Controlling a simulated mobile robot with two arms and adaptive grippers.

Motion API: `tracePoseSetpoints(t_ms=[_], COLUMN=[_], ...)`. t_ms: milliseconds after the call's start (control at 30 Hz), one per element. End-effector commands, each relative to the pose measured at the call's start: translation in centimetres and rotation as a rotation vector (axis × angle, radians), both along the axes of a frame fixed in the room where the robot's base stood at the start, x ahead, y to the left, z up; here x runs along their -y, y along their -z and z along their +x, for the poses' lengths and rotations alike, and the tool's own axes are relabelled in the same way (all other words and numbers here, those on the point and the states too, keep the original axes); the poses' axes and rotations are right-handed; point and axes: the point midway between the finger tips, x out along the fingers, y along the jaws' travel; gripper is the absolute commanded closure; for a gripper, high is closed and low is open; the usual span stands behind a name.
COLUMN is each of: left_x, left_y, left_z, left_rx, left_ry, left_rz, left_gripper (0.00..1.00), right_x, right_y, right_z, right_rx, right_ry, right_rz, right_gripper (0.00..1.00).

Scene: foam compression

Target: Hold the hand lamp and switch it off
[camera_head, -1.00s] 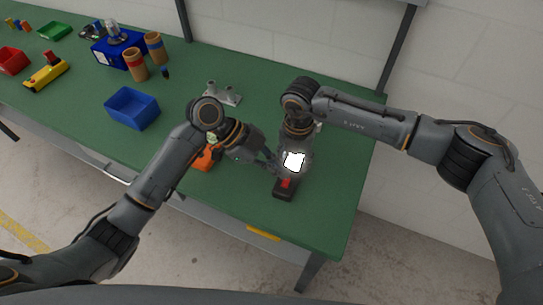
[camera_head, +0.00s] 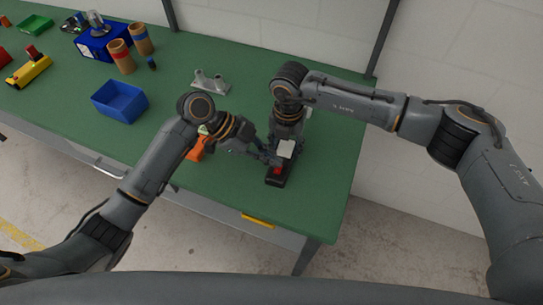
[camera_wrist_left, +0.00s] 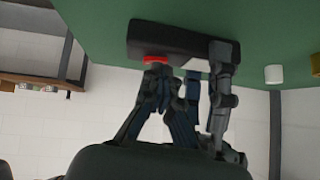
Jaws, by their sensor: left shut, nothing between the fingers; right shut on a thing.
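The hand lamp (camera_head: 275,181) is a black body with a red button and a pale grey-white face (camera_head: 286,149), which looks dull and unlit. It is at the right part of the green bench. My right gripper (camera_head: 284,139) is shut on the lamp from above; its fingers are partly hidden. My left gripper (camera_head: 271,160) is shut and empty, its tips close beside the red button. In the left wrist view the black lamp (camera_wrist_left: 178,42) shows the red button (camera_wrist_left: 155,59) right at my left fingertips (camera_wrist_left: 157,68); these seem to touch it.
The green bench (camera_head: 225,185) has free room in front of the lamp. An orange tool (camera_head: 196,150) lies partly behind my left arm. A grey metal bracket (camera_head: 210,82), a blue bin (camera_head: 119,101) and brown cylinders (camera_head: 121,57) stand farther left.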

Motion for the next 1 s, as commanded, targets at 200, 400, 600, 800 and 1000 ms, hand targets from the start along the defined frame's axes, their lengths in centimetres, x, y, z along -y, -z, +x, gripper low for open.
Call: tracePoseSetpoints(t_ms=[200, 400, 600, 800, 1000], left_x=[-0.4, -0.4, -0.4, -0.5, -2.6], left_y=[0.3, 0.2, 0.0, -2.0, -5.7], left_z=[-1.3, -1.5, -1.5, -1.6, -1.6], left_rx=[-0.010, -0.009, -0.006, -0.001, -0.004], left_ry=[0.003, 0.004, 0.003, 0.004, -0.001], left_rz=[0.009, 0.006, 0.004, 0.006, 0.011], left_gripper=[1.00, 1.00, 1.00, 1.00, 1.00], right_x=[0.0, 0.0, 0.0, 0.0, 0.0], right_y=[0.0, 0.0, 0.0, 0.0, 0.0], right_z=[0.0, 0.1, 0.1, 0.1, 0.1], right_rx=[0.000, 0.000, 0.001, 0.001, 0.001], right_ry=[0.000, 0.001, 0.001, 0.001, 0.001], right_rz=[0.001, 0.002, 0.002, 0.002, 0.001], right_gripper=[0.92, 0.92, 0.92, 0.92, 0.92])
